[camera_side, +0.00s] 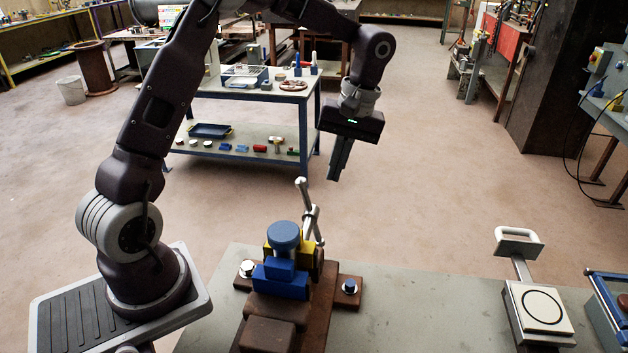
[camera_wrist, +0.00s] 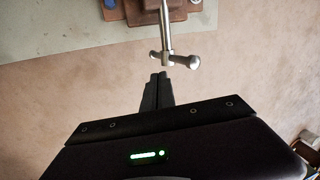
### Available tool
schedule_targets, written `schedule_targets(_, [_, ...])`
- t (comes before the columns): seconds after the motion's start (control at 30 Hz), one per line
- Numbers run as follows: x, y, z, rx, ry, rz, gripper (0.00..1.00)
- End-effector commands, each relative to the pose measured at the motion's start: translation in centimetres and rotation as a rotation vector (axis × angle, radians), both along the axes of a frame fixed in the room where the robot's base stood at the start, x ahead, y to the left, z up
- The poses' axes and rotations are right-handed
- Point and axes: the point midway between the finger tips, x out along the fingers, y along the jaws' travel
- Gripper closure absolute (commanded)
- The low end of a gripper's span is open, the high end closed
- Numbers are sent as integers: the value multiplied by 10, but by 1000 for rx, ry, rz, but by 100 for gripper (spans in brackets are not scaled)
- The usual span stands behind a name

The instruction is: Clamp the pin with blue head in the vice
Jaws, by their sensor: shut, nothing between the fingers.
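The brown vice (camera_side: 318,318) is fixed at the left of the grey bench, with a blue jaw block in front and a yellow one behind. The metal vice handle (camera_side: 311,222) stands tilted behind the jaws; in the wrist view the handle (camera_wrist: 168,58) lies just beyond my fingertips. My gripper (camera_side: 336,178) is shut and empty, pointing down, above and behind the handle, apart from it. It also shows in the wrist view (camera_wrist: 158,76).
On the grey bench (camera_side: 430,310), a device with a white handle and round plate (camera_side: 541,307) stands at the right, beside a blue-framed box (camera_side: 612,305). The bench between vice and device is clear. A blue-legged table (camera_side: 250,92) with parts stands farther back.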

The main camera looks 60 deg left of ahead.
Motion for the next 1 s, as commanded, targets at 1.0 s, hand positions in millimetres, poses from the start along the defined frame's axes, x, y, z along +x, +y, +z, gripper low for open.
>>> schedule_targets(1.0, [-37,23,-33,-5,0,1,100])
